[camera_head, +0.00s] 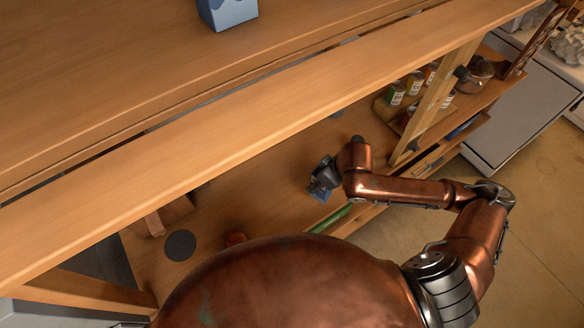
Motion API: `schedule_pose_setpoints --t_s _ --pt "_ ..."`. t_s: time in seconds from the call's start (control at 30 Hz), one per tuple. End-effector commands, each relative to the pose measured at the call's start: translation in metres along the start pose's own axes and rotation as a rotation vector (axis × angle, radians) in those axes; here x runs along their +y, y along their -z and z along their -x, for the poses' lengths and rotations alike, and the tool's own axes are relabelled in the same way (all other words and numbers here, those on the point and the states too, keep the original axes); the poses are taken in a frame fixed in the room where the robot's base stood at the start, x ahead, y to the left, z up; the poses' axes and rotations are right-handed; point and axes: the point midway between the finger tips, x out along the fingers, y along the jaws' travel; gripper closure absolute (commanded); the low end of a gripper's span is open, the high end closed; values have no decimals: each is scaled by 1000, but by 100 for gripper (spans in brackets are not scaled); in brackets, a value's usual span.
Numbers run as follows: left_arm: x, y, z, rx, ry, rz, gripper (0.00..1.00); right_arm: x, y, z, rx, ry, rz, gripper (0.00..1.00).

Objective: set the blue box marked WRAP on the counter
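A blue box (228,12) stands on the wooden counter (100,80) at the top edge of the head view. Its top is cut off by the frame, and I cannot read any marking on it. My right gripper (322,183) is low over the wooden shelf (260,205) below the counter. A small blue thing (318,195) shows right at its fingers, mostly hidden by the gripper. I cannot tell whether the fingers are closed on it or what it is. My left gripper is out of view.
Several cans (396,93) and a pot (478,72) stand on the shelf at right, behind a wooden post (437,100). A green thing (330,218) lies near the shelf's front edge. A dark round disc (180,245) lies at left. The counter left of the box is clear.

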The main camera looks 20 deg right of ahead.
Motion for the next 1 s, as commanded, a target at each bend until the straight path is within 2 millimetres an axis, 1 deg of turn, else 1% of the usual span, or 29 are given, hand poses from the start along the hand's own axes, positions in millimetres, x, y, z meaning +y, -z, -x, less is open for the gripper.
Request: schedule_pose_setpoints --t_s 0.03,0.1,0.17,0.23,0.37,0.5,0.63,0.7,0.87,0.97,1.0 --pt "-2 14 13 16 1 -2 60 -4 -1 10 2 12 24 95" --pt "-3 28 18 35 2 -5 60 -8 -4 12 5 24 56 95" --pt "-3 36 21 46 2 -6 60 -10 -5 14 10 31 74 95" --pt "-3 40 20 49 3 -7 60 -11 -6 13 12 35 88 95" --pt "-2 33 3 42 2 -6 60 -6 -5 5 14 35 97 95" --pt "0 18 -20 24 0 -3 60 2 -2 -3 14 34 97 95" --pt "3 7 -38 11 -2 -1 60 8 0 -8 15 34 95 95" --pt "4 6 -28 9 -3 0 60 20 8 -12 10 37 87 95" --pt "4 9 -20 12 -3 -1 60 50 22 -31 13 36 87 95" --pt "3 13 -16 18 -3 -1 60 67 28 -48 11 37 88 95" --pt "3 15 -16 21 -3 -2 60 72 28 -58 10 39 87 95"
